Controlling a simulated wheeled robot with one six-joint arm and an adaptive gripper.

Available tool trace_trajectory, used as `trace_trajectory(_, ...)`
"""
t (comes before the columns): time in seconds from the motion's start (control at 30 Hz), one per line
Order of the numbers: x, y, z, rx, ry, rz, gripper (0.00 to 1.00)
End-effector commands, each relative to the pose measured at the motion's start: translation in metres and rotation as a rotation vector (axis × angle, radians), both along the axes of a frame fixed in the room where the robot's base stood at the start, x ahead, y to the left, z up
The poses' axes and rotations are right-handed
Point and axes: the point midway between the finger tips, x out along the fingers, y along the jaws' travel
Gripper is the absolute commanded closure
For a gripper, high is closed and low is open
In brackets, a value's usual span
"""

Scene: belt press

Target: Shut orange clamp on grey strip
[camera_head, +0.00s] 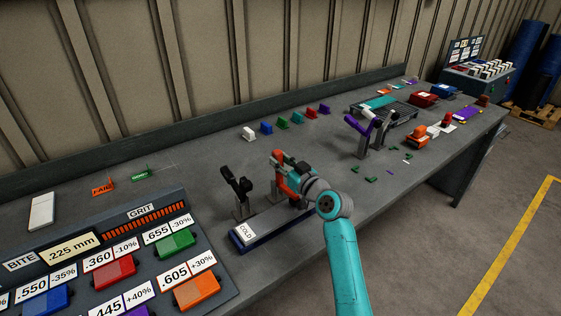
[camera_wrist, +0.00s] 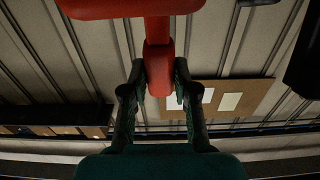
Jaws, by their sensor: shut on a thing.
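The orange clamp (camera_head: 279,163) stands at the back edge of a low press marked COLD, its arm raised. My gripper (camera_head: 296,177) reaches it from the front right. In the wrist view, the two dark fingers of my gripper (camera_wrist: 160,88) are on either side of the clamp's orange-red handle (camera_wrist: 159,66), shut on it. A long grey strip (camera_head: 284,216) lies flat on the press below, partly hidden by my arm. Where the clamp's foot is relative to the strip is hidden.
A black clamp (camera_head: 236,184) stands left of the orange one. A purple clamp (camera_head: 359,127) stands farther right. A GRIT panel (camera_head: 140,211) with coloured blocks fills the front left. Small coloured blocks line the bench (camera_head: 205,160) behind.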

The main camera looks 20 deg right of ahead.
Motion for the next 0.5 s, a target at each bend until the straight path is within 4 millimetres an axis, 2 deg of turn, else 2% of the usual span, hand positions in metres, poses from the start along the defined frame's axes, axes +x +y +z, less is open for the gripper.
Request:
trace_trajectory(0.17,0.0004,0.0001,-0.0012,-0.001,0.003,0.0,1.0)
trace_trajectory(0.2,0.0005,0.0002,-0.0012,-0.001,0.003,0.0,0.66)
trace_trajectory(0.3,0.0005,0.0002,-0.001,-0.001,0.003,0.0,0.46)
trace_trajectory(0.5,0.0004,0.0001,-0.0005,-0.001,0.002,0.0,0.46)
